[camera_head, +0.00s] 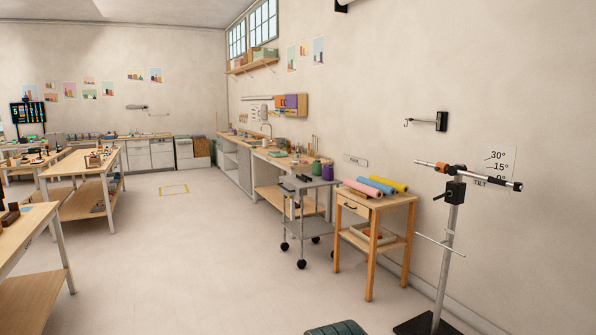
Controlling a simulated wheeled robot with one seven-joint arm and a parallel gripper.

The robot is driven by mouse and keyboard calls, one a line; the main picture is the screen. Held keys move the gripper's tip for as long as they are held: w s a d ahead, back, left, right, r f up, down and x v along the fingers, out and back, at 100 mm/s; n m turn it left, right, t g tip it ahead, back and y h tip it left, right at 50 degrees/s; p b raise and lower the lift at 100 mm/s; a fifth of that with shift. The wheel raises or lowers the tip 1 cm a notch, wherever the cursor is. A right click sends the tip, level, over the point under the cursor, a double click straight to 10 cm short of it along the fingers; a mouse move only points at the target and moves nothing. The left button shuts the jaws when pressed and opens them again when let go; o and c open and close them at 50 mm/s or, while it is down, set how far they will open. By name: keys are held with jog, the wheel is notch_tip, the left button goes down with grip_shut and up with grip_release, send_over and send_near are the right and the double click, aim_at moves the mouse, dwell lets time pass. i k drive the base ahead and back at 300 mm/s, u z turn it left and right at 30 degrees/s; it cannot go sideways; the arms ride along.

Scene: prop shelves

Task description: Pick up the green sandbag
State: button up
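A dark green, ridged object (336,327) lies low at the bottom edge of the head view, right of the middle. It is cut off by the frame, so only its rounded top shows. It may be the green sandbag, but I cannot tell for certain. No other green bag shows on the floor. My gripper is not in view.
A stand with a black base (428,325) and a tilted bar is at right. A small wooden table (398,201) with coloured rolls and a grey wheeled cart (309,185) stand along the right wall. Workbenches (92,166) are at left. The middle floor is clear.

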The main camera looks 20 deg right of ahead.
aim_at(317, 165)
jog(key=u, duration=0.25)
jog(key=i, duration=6.75)
jog(key=z, duration=0.45)
jog(key=i, duration=1.6)
jog(key=z, duration=0.9)
jog(key=i, duration=1.15)
jog(key=z, duration=1.8)
jog(key=i, duration=1.2)
jog(key=z, duration=0.55)
